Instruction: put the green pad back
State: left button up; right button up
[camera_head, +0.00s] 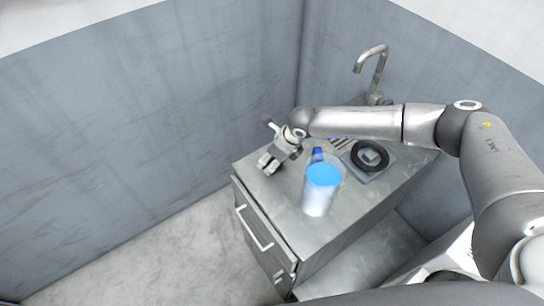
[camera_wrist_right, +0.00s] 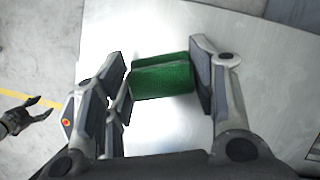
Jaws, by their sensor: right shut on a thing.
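The green pad (camera_wrist_right: 162,77) is a small textured block, seen in the right wrist view between the fingers of my right gripper (camera_wrist_right: 160,85). The gripper is shut on it, with a finger at each side. In the head view my right gripper (camera_head: 268,162) is at the left back part of the metal cabinet top (camera_head: 345,215); the pad cannot be made out there. The wrist view shows the pale top beneath the pad; whether they touch is unclear. My left gripper (camera_wrist_right: 40,108) shows at that view's left edge, over the floor, fingers apart and empty.
A clear container with a blue top (camera_head: 322,176) stands right of my right gripper, with a small blue thing (camera_head: 317,154) behind it. A black reel (camera_head: 370,155) lies on a grey tray farther right. A tap (camera_head: 375,65) rises behind. Walls close off the back.

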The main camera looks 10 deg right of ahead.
jog(key=shift+f, duration=0.2)
jog(key=o, duration=1)
jog(key=shift+r, duration=0.1)
jog(key=shift+r, duration=0.2)
jog(key=b+v, duration=0.2)
jog(key=v, duration=0.9)
jog(key=shift+s+d+r, duration=0.15)
jog(key=shift+r, duration=0.15)
